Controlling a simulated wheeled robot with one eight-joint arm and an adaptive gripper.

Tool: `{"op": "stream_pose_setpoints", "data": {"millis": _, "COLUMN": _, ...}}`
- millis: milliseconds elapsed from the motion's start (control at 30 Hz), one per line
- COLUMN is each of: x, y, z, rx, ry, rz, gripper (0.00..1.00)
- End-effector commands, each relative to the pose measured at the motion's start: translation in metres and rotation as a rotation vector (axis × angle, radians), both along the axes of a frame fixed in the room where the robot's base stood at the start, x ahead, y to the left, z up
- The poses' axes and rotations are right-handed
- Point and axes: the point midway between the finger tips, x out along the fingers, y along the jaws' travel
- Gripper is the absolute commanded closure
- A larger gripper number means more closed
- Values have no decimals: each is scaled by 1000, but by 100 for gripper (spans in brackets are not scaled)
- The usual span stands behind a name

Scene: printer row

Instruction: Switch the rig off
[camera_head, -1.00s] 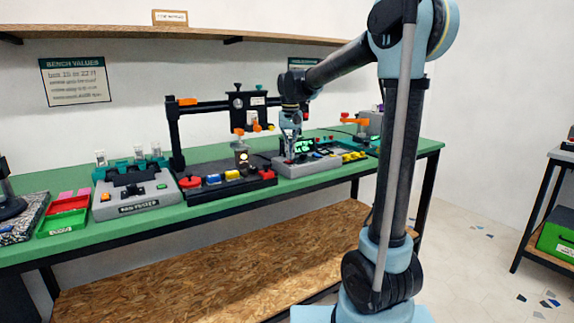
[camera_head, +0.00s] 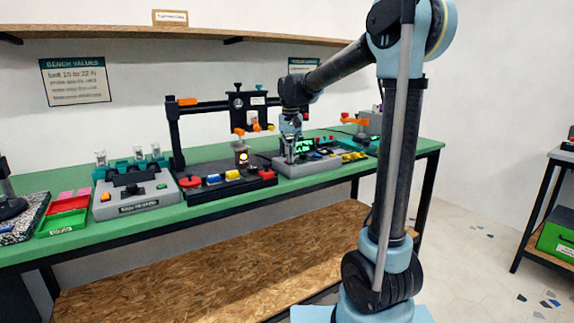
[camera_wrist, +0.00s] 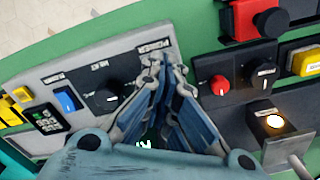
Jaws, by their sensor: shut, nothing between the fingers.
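A grey control unit (camera_head: 312,165) with a green-lit display stands on the green bench; in the wrist view its panel (camera_wrist: 30,83) carries a blue rocker switch (camera_wrist: 66,101), a black knob (camera_wrist: 106,95) and a POWER label (camera_wrist: 154,48). My gripper (camera_wrist: 162,64) is shut and empty, its fingertips over the panel end just below that label. The fingers hide whatever control sits there, and I cannot tell whether they touch it. In the head view my gripper (camera_head: 290,155) is at the unit's left end. Beside it is the black rig base (camera_head: 225,190) with a lit lamp (camera_wrist: 275,121).
The rig base bears a red knob (camera_wrist: 219,85), a black knob (camera_wrist: 263,77), a large red control (camera_wrist: 247,20) and a yellow button (camera_wrist: 306,61). A black gantry (camera_head: 174,135) rises behind it. A grey tube-holding unit (camera_head: 112,205) and red tray (camera_head: 67,206) stand farther left.

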Motion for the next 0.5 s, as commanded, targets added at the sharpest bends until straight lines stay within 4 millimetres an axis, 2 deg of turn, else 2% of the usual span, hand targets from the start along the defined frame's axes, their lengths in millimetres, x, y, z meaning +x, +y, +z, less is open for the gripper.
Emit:
{"op": "stream_pose_setpoints", "data": {"millis": 267, "x": 0, "y": 0, "z": -2, "rx": 0, "ry": 0, "rz": 0, "gripper": 100}}
{"op": "stream_pose_setpoints", "data": {"millis": 500, "x": 0, "y": 0, "z": 11, "rx": 0, "ry": 0, "rz": 0, "gripper": 100}}
